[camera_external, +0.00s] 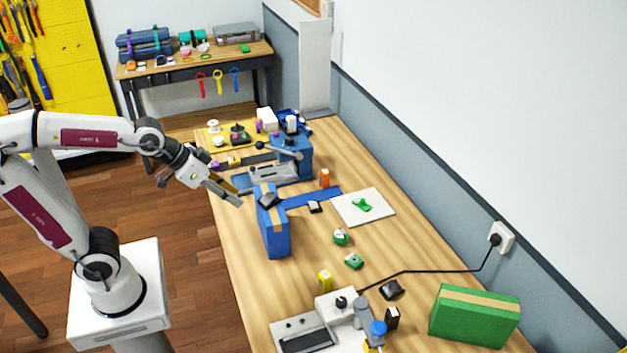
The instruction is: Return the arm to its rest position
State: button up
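My gripper (226,192) is at the end of my raised, bent arm. It points down and to the right, above the left edge of the wooden workbench (225,250). Its fingers look long and thin, and I cannot make out a gap between them at this size. A tall blue box (273,235) with a tan strip stands just right of and below the gripper in the picture. A dark object (269,200) is at the top of that box. I see nothing clearly held.
A blue vise-like device (292,155) stands behind the gripper. A white board (363,206), a green box (474,315), a white machine (318,325) and several small parts occupy the bench. A black cable runs to a wall socket (501,238). Some bench surface right of the blue box is clear.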

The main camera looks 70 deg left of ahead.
jog(key=s+f+g, duration=0.1)
jog(key=s, duration=0.6)
jog(key=s+f, duration=0.2)
jog(key=s, duration=0.6)
jog(key=shift+s+d+f+m+g, duration=0.2)
jog(key=shift+d+f+m+g, duration=0.1)
jog(key=shift+d+g, duration=0.15)
